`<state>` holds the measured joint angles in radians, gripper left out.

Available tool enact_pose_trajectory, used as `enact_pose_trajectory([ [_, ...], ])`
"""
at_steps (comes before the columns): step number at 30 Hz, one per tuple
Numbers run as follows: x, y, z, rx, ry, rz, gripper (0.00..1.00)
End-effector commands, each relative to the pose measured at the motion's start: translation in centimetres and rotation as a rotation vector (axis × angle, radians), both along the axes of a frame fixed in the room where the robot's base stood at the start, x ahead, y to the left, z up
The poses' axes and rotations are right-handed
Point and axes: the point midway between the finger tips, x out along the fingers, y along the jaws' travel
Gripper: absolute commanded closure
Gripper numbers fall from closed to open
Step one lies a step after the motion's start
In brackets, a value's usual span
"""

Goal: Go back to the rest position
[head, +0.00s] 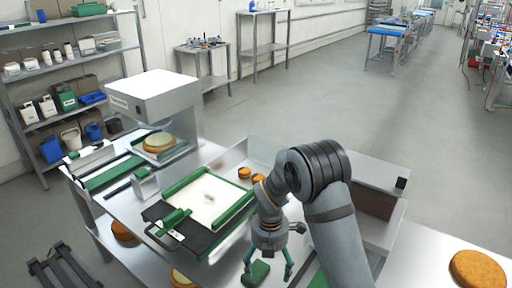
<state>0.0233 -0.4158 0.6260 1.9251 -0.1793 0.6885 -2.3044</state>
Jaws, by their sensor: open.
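My gripper (268,262) hangs from my arm near the lower middle of the head view. Its two green fingers point down and are spread apart. A dark green object (257,273) lies below, between the fingers in the picture; I cannot tell whether they touch it. My arm covers part of the table to the right of the gripper.
A white board in a green frame (240,212) lies left of my gripper. Small orange rounds (244,172) sit behind it. A filled round (158,142) sits under a grey machine (153,94). Another round (478,268) lies on the right table. Shelves (66,75) stand at back left.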

Motion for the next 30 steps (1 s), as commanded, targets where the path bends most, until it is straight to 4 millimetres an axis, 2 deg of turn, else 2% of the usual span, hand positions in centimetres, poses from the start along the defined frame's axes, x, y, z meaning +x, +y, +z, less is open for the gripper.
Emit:
enact_pose_trajectory([
  [7, -3.3, -2.9, 2.4, 0.000, -0.003, 0.000, 0.16],
  [18, -2.5, -4.5, 5.4, -0.001, -0.001, -0.387, 0.16],
  [30, -3.1, -6.5, 8.2, -0.002, -0.002, -0.797, 0.16],
])
